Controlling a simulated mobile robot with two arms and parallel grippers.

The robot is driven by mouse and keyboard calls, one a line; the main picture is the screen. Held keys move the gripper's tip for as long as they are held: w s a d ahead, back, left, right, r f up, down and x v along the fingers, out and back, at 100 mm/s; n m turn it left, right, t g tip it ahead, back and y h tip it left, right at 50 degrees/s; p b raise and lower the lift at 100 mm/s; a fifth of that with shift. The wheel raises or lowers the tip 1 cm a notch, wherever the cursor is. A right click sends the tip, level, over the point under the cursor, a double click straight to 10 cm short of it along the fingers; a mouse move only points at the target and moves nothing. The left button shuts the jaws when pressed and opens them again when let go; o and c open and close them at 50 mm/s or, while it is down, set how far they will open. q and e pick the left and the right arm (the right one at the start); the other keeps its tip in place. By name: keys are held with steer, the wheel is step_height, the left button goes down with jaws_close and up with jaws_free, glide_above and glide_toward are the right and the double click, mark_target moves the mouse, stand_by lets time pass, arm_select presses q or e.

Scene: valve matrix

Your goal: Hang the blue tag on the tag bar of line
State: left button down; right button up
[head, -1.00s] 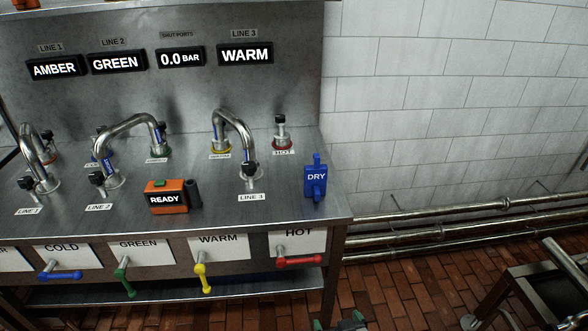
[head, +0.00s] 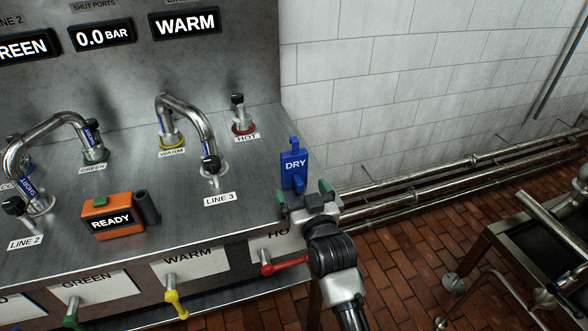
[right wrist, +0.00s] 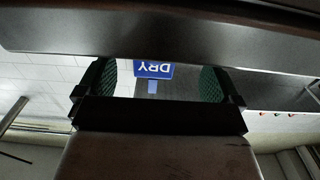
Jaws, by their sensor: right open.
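The blue tag (head: 293,164), lettered DRY, stands upright at the right end of the steel counter. It also shows between my fingers in the right wrist view (right wrist: 146,70), its lettering upside down. My right gripper (head: 304,191) is open, its green-padded fingers just in front of the tag's lower part and spread to either side of it. The right wrist view shows the open jaws (right wrist: 158,84) with the tag beyond them; I cannot tell whether they touch it. The LINE 3 label (head: 219,199) is on the counter left of the tag. I cannot make out a tag bar. My left gripper is not in view.
An orange READY box (head: 113,216) sits on the counter. Bent steel pipes, including the LINE 3 pipe (head: 190,112), stand behind and left of the tag. A red handle (head: 285,265) projects below the counter's front edge. Wall pipes (head: 420,187) run at right.

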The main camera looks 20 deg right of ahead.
mark_target(296, 173)
steer(key=w, duration=0.5)
steer(key=shift+d, duration=0.2)
steer(key=c, duration=1.1)
steer(key=shift+r, duration=0.1)
steer(key=shift+c, duration=0.3)
steer(key=shift+r, duration=0.15)
